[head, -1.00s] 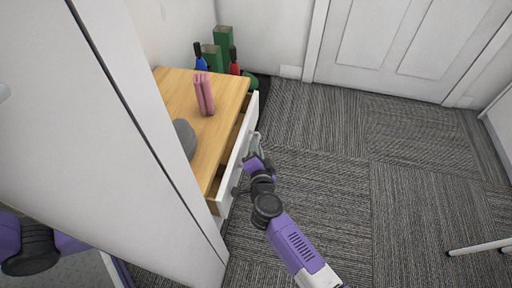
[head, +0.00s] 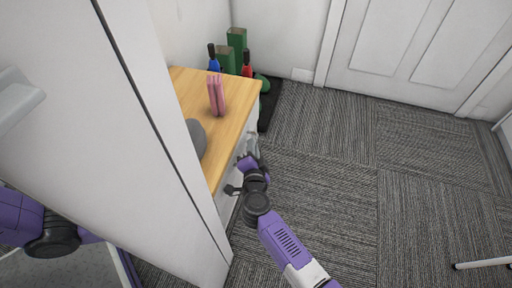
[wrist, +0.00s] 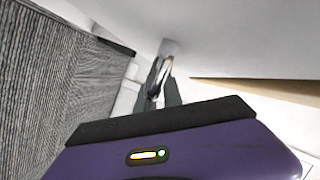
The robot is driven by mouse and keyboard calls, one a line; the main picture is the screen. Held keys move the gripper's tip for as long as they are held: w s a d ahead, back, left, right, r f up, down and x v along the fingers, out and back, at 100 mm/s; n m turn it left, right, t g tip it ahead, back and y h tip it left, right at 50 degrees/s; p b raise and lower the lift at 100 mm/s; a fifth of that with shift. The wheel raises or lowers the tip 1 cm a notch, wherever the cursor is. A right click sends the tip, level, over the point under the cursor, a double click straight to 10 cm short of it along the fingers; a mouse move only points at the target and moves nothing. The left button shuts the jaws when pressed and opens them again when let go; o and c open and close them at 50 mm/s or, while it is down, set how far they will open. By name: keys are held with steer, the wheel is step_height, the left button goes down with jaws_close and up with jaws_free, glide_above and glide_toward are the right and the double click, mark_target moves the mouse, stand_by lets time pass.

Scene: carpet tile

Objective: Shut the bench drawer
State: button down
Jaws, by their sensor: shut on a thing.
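The bench (head: 232,122) has a light wooden top and stands against the wall at the left of the head view. Its white drawer front (head: 228,203) now sits about flush under the top's edge, with no open gap visible from above. My arm partly covers the front. My gripper (head: 251,147) is at the front's outer face, shut on the grey drawer handle (wrist: 170,47). The wrist view shows the dark fingers (wrist: 158,82) closed at that handle against the pale front. A brown strip shows beside the front there; I cannot tell whether a small gap remains.
A pink object (head: 217,96) and a grey rounded object (head: 197,138) stand on the bench top. Green, blue and red items (head: 237,52) stand behind it. A tall white panel (head: 130,120) is close on the left.

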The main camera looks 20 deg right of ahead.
steer(key=shift+w+a, duration=0.1)
steer(key=shift+a, duration=0.15)
steer(key=c, duration=1.5)
jaws_free()
steer(key=shift+r, duration=0.1)
steer(key=p+v, duration=0.4)
steer(key=v, duration=0.3)
steer(key=shift+s, duration=0.45)
